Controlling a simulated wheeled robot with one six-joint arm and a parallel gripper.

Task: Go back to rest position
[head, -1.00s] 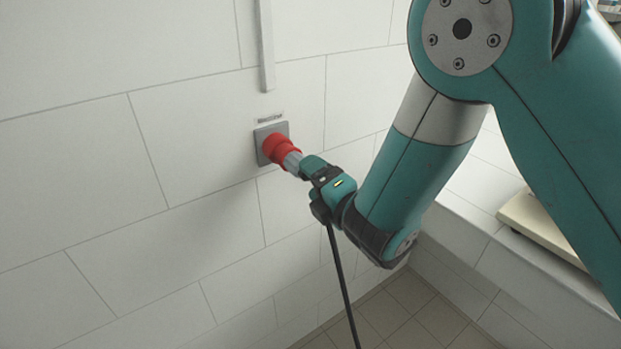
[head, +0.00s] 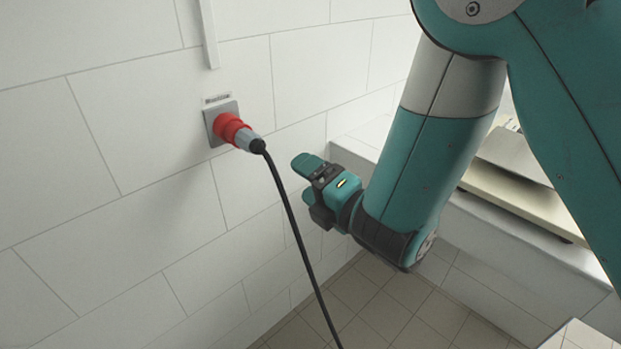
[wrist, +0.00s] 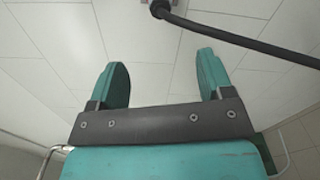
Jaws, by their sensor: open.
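My gripper (head: 303,180) is open and empty, to the right of the plug and apart from it. Its two teal fingers stand wide apart in the wrist view (wrist: 160,82), with only wall tiles between them. The red and grey plug (head: 237,131) sits in the grey wall socket (head: 212,124). A black cable (head: 293,222) hangs from the plug toward the floor and passes close by my gripper. The cable also crosses the upper right of the wrist view (wrist: 225,35).
The white tiled wall (head: 110,220) fills the left side. A vertical conduit (head: 208,35) runs above the socket. A tiled ledge (head: 490,225) with a beige, metal-topped device (head: 500,190) stands behind my arm. Brown floor tiles (head: 390,310) are clear below.

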